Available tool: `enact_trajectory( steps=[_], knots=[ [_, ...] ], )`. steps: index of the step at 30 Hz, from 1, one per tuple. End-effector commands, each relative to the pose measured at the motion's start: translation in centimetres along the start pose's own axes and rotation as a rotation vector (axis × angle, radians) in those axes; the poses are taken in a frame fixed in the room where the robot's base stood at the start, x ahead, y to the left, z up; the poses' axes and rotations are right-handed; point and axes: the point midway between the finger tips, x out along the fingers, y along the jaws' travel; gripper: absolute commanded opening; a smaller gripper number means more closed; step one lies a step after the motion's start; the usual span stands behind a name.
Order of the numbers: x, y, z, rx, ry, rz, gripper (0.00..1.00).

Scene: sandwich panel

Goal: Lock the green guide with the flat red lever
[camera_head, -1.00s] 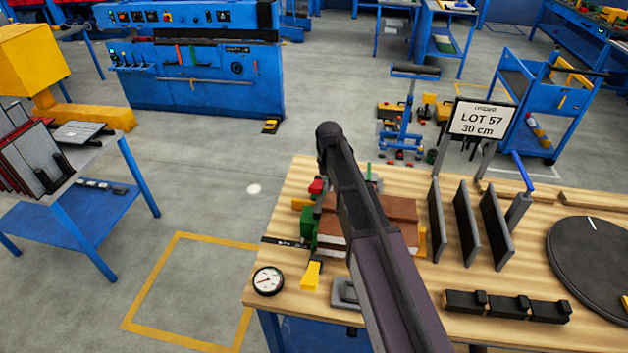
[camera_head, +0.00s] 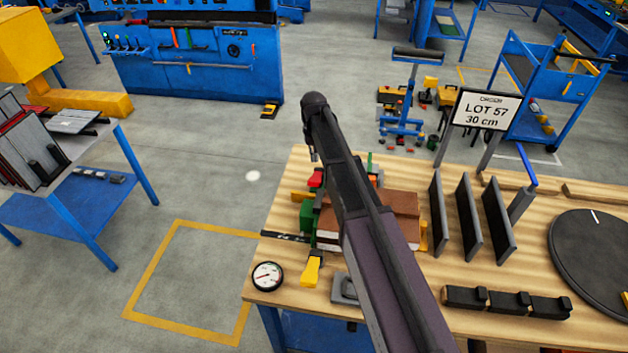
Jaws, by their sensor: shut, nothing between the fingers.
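A green block (camera_head: 307,215) stands at the left end of the brown panel on the wooden bench, and I take it as part of the green guide. A thin green upright (camera_head: 369,160) shows just behind my arm. A small red piece (camera_head: 316,178) sits above the green block and may be the flat red lever. Its exact shape and whether it touches the guide are too small to tell. My dark arm crosses in front of the panel (camera_head: 404,206) and hides much of this fixture. I cannot make out my gripper's fingers.
A dial gauge (camera_head: 267,276) and a yellow piece (camera_head: 311,271) lie near the bench's left front. Several dark upright plates (camera_head: 467,220), a lot sign (camera_head: 486,110), black blocks (camera_head: 507,302) and a round dark disc (camera_head: 590,262) occupy the right side.

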Motion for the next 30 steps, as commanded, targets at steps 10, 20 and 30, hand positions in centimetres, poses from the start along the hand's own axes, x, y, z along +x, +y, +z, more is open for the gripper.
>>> enact_trajectory(
  steps=[10,20,30],
  knots=[
    [2.1,-0.1,0.0,-0.001,0.0,0.0,0.0],
    [5.0,-0.1,0.0,-0.002,0.0,0.0,0.0],
    [6.7,-0.2,0.0,-0.002,0.001,0.0,0.0]
  ],
)
